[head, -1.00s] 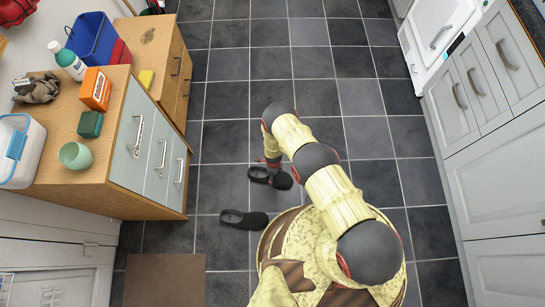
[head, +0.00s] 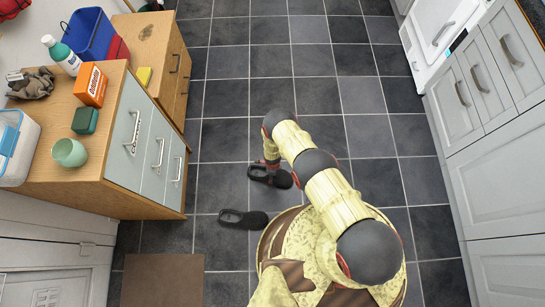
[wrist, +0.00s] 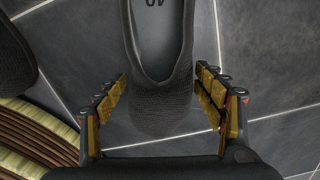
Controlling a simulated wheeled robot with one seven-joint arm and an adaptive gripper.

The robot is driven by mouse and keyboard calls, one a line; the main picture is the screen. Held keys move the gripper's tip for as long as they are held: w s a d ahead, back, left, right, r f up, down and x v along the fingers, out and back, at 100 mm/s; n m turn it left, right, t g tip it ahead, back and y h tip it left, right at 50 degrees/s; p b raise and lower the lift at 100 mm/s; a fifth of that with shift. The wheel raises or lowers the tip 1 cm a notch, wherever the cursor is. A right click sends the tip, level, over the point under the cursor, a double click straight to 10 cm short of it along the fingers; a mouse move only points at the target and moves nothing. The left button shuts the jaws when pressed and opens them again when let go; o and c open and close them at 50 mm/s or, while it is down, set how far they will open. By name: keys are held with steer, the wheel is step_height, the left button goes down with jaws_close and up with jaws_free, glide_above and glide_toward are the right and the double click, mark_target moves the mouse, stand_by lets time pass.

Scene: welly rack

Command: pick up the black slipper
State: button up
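A black slipper (head: 282,179) lies on the tiled floor beneath the end of my arm. In the wrist view this slipper (wrist: 160,95) points its rounded toe toward my gripper, with its opening and a size mark at the top. My gripper (wrist: 161,84) is open, with one finger on each side of the slipper's toe part; gaps show on both sides. In the head view my gripper (head: 272,162) is mostly hidden by my arm. A second black slipper (head: 243,219) lies nearer my base; its edge (wrist: 14,60) also shows at the wrist view's left.
A wooden cabinet (head: 140,160) with grey drawers stands at the left, with boxes, a bottle and a green cup on top. White cabinets (head: 490,130) line the right. A brown mat (head: 162,281) lies at the lower left. The floor beyond the slippers is clear.

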steer(key=c, duration=0.9)
steer(key=shift+o, duration=0.2)
steer(key=shift+r, duration=0.1)
